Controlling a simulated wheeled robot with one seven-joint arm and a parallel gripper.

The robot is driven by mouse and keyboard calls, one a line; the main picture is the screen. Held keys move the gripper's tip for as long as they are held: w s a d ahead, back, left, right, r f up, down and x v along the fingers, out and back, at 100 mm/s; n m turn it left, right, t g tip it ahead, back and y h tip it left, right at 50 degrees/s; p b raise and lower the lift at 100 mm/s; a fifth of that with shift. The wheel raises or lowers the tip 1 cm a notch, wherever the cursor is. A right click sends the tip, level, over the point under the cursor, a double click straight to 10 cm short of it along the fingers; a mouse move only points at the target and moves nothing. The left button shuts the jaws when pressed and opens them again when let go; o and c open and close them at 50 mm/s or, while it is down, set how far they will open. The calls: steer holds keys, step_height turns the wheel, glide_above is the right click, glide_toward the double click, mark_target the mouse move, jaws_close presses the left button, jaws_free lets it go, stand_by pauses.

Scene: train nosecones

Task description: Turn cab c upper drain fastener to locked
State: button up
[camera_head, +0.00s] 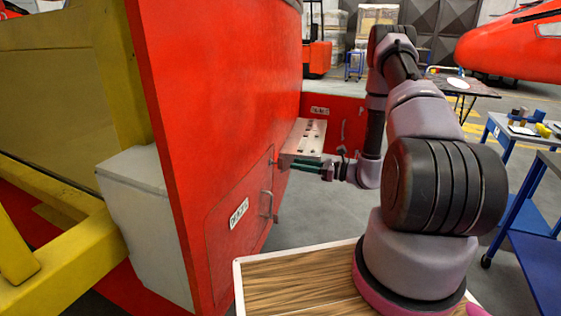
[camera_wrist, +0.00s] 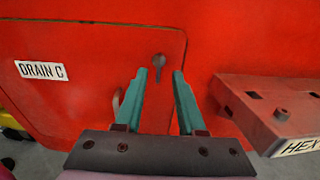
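The red drain panel (camera_wrist: 90,60) has a label reading DRAIN C (camera_wrist: 41,70). A small dark fastener (camera_wrist: 158,63) sits near its upper right corner, with its tail pointing down in the wrist view. The fastener also shows as a small spot in the head view (camera_head: 271,162). My gripper (camera_wrist: 160,75) has two teal fingers, spread apart with nothing between them. The fastener appears just beyond and between the fingertips. In the head view my gripper (camera_head: 295,164) reaches left toward the red wall, close to the fastener; the exact gap cannot be told.
A curved handle (camera_head: 267,203) is on the panel below. A blue cart (camera_head: 535,215) stands at right. Grey floor (camera_head: 325,225) is open below my arm.

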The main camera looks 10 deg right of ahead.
mark_target(281, 161)
steer(key=x, duration=0.7)
steer(key=shift+a, duration=0.1)
jaws_close()
